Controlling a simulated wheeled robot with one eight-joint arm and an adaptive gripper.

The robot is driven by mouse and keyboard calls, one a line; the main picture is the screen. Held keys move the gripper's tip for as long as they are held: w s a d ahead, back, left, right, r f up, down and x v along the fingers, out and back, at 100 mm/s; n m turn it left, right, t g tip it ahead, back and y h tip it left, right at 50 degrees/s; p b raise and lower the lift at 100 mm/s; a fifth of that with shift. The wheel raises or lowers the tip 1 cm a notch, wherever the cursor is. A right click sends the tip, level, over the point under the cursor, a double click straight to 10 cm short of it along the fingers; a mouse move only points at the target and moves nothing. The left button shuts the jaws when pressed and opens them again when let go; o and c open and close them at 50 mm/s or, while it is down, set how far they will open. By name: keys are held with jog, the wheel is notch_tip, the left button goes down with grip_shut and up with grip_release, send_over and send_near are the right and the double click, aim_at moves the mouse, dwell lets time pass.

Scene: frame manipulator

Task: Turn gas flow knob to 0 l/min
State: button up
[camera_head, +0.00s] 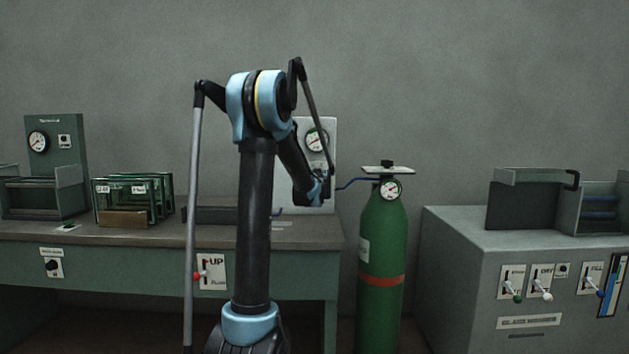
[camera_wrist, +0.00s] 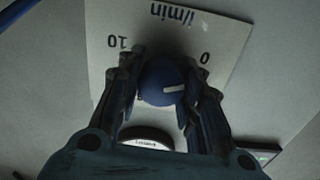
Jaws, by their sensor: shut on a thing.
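The gas flow knob (camera_wrist: 160,72) is a round blue knob with a white pointer line, in the middle of the wrist view. The line points right in that picture, a little below the direction of the "0" mark. Its pale panel (camera_wrist: 222,40) shows upside-down "l/min", with "10" on the left and "0" on the right. My gripper (camera_wrist: 165,95) is shut on the knob, one finger on each side. In the head view my gripper (camera_head: 322,190) is at the pale gauge panel (camera_head: 325,178), and my arm hides the knob there.
A green gas cylinder (camera_head: 378,235) with a gauge stands right of my gripper, and a blue hose (camera_head: 352,182) runs between it and the panel. The workbench (camera_head: 130,233) carries glass boxes (camera_head: 125,197). A grey cabinet (camera_head: 460,235) with levers stands at the right.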

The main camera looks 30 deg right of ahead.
jog(key=shift+a+n, duration=0.1)
jog(key=shift+n, duration=0.9)
jog(key=o, duration=1.1)
jog(key=shift+a, duration=0.1)
jog(key=shift+c, duration=0.2)
jog(key=v, duration=1.2)
jog(key=shift+f, duration=0.1)
